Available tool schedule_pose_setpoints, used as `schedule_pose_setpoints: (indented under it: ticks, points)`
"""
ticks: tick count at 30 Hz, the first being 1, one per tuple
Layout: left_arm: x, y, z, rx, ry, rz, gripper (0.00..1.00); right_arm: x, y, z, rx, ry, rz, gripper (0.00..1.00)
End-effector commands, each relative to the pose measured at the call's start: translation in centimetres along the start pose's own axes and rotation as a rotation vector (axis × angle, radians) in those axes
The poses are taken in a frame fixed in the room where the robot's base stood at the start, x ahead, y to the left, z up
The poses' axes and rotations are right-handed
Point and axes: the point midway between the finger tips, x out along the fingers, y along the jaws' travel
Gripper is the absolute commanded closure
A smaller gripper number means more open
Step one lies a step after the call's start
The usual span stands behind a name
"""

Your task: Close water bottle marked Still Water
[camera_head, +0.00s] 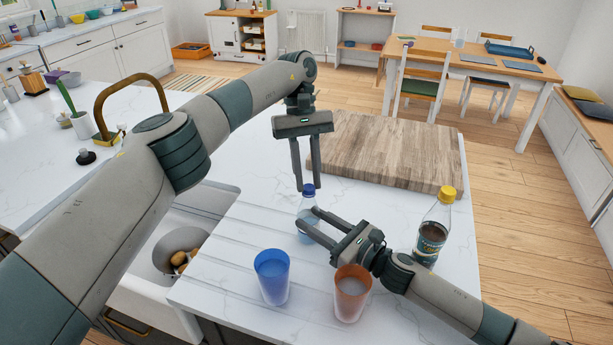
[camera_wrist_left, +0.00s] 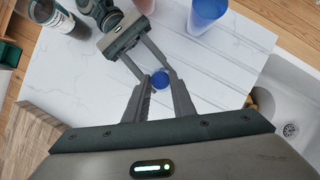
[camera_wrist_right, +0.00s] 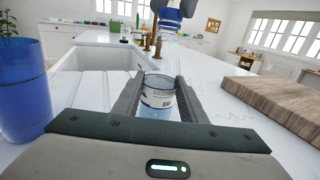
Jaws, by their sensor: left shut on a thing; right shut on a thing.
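The water bottle (camera_head: 306,235) is clear with pale blue water and stands upright on the white counter. Its label (camera_wrist_right: 157,98) shows in the right wrist view, but I cannot read it fully. My right gripper (camera_head: 306,216) is shut around the bottle's body from the side. My left gripper (camera_head: 308,187) points down from above, shut on the blue cap (camera_head: 308,191). The cap also shows between its fingers in the left wrist view (camera_wrist_left: 160,80). The cap is directly over the bottle's neck; I cannot tell whether it is seated on it.
A blue cup (camera_head: 272,277) and an orange cup (camera_head: 351,293) stand in front. A dark bottle with a yellow cap (camera_head: 433,230) stands to the right. A wooden board (camera_head: 380,147) lies behind. A sink with a bowl (camera_head: 172,247) is at left.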

Motion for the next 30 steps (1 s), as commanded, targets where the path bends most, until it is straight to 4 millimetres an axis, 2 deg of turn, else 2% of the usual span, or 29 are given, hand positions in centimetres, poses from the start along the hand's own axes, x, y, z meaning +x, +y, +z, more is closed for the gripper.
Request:
schedule_pose_setpoints:
  ticks: [13, 25, 26, 27, 30]
  points:
    - [-0.01, 0.38, 0.06, 0.475, 0.007, -0.201, 0.97, -0.03, 0.11, -0.07, 0.0, 0.0, 0.002, 1.0]
    - [-0.02, 0.38, 0.08, 0.532, 0.004, -0.221, 0.97, -0.03, 0.1, -0.07, 0.0, 0.001, 0.002, 1.0]
    - [-0.02, 0.39, 0.09, 0.532, 0.004, -0.221, 0.7, -0.02, 0.11, -0.07, 0.0, 0.001, 0.002, 1.0]
    - [-0.01, 0.39, 0.09, 0.532, 0.004, -0.221, 0.6, -0.02, 0.1, -0.07, 0.001, 0.001, 0.002, 1.0]
    - [0.0, 0.41, 0.11, 0.532, 0.003, -0.221, 0.58, -0.02, 0.09, -0.07, 0.001, 0.001, 0.002, 1.0]
